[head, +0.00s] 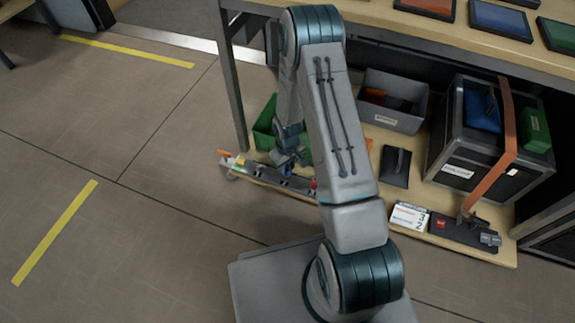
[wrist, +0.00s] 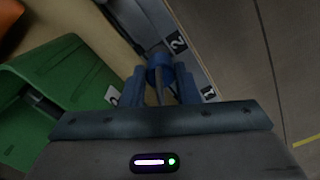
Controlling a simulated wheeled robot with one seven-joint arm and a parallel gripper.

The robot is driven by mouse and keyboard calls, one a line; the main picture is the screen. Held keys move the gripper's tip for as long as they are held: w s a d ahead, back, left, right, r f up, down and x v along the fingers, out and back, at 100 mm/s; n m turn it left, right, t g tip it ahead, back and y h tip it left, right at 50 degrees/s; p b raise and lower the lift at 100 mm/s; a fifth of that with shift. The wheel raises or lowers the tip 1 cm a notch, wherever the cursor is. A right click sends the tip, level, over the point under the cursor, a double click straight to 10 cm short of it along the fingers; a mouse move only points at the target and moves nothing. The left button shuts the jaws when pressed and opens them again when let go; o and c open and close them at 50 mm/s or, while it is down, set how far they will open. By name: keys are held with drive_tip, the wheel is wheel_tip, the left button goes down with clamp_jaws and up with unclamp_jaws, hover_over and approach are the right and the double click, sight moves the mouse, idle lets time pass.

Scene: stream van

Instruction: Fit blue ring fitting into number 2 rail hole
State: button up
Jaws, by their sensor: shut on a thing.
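The blue ring fitting (wrist: 160,62) is between the fingers of my gripper (wrist: 160,76), which is shut on it. In the head view my gripper (head: 289,155) is low over the grey rail (head: 262,176) on the bottom shelf, with a small blue patch at its tip. In the wrist view the rail (wrist: 196,70) runs past the fitting, with a number 2 label (wrist: 177,42) close beside it and a number 1 label (wrist: 208,93) nearer me. The hole under the fitting is hidden; I cannot tell whether the fitting touches the rail.
A green bin (head: 264,128) stands right behind the rail and also shows in the wrist view (wrist: 62,92). A grey bin (head: 393,101), a black case (head: 490,140) and a number card (head: 409,217) are to the right. Open floor lies left.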

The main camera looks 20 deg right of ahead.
drive_tip(key=shift+f+b, duration=1.05)
drive_tip(key=shift+f, duration=0.4)
drive_tip(key=o, duration=1.1)
drive_tip(key=shift+o, duration=0.2)
drive_tip(key=shift+r, duration=0.2)
wheel_tip(320, 180, up, 14)
drive_tip(key=p, duration=0.6)
drive_tip(key=shift+f, duration=0.2)
